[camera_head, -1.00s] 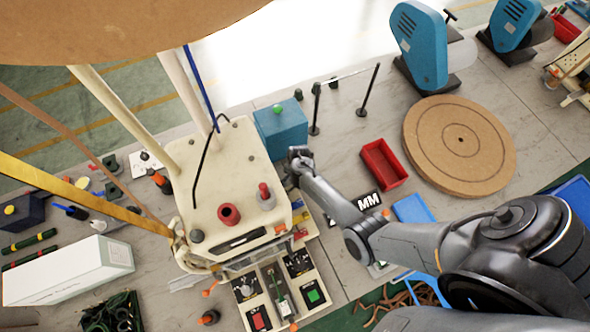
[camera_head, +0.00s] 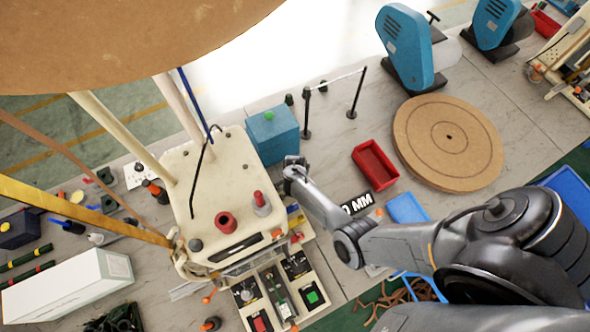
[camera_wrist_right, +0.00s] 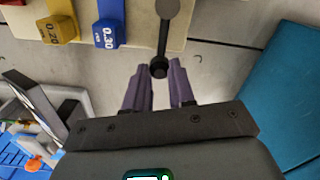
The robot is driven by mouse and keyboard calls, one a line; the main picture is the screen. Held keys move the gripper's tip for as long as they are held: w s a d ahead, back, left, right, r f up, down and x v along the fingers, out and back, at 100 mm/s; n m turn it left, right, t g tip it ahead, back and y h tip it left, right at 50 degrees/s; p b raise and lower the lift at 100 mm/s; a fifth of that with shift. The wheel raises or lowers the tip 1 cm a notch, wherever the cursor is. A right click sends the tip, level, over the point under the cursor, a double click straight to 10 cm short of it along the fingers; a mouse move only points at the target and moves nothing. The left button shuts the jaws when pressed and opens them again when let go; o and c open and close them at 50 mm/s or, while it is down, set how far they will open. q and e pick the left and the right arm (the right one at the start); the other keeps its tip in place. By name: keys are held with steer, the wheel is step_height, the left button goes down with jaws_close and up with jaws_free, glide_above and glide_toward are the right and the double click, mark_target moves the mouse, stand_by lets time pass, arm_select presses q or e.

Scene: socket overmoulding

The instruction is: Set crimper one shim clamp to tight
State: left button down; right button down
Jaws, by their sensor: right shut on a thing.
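The cream crimper (camera_head: 178,205) stands left of centre in the head view. My right gripper (camera_head: 292,168) is at its right side, close to the blue box. In the right wrist view, a grey lever (camera_wrist_right: 164,35) with a black knob (camera_wrist_right: 158,69) reaches down from a cream plate, beside a blue 0.30 shim (camera_wrist_right: 107,35) and a yellow 0.20 shim (camera_wrist_right: 57,28). My right gripper (camera_wrist_right: 157,75) has its purple fingers on either side of the knob and is shut on it. The fingers and wrist hide the lever in the head view. My left gripper is not in view.
A blue box with a green button (camera_head: 280,142) stands just behind my right gripper. A red tray (camera_head: 375,166) and a round brown board (camera_head: 448,143) lie to the right. Control panels (camera_head: 278,290) are in front of the crimper. A brown disc (camera_head: 130,40) covers the top left.

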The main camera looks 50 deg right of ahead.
steer(key=c, duration=0.9)
jaws_free()
steer(key=shift+c, duration=0.2)
steer(key=shift+r, duration=0.15)
steer(key=shift+r, duration=0.25)
step_height(320, 180, up, 10)
steer(key=p, duration=0.2)
steer(key=shift+p, duration=0.4)
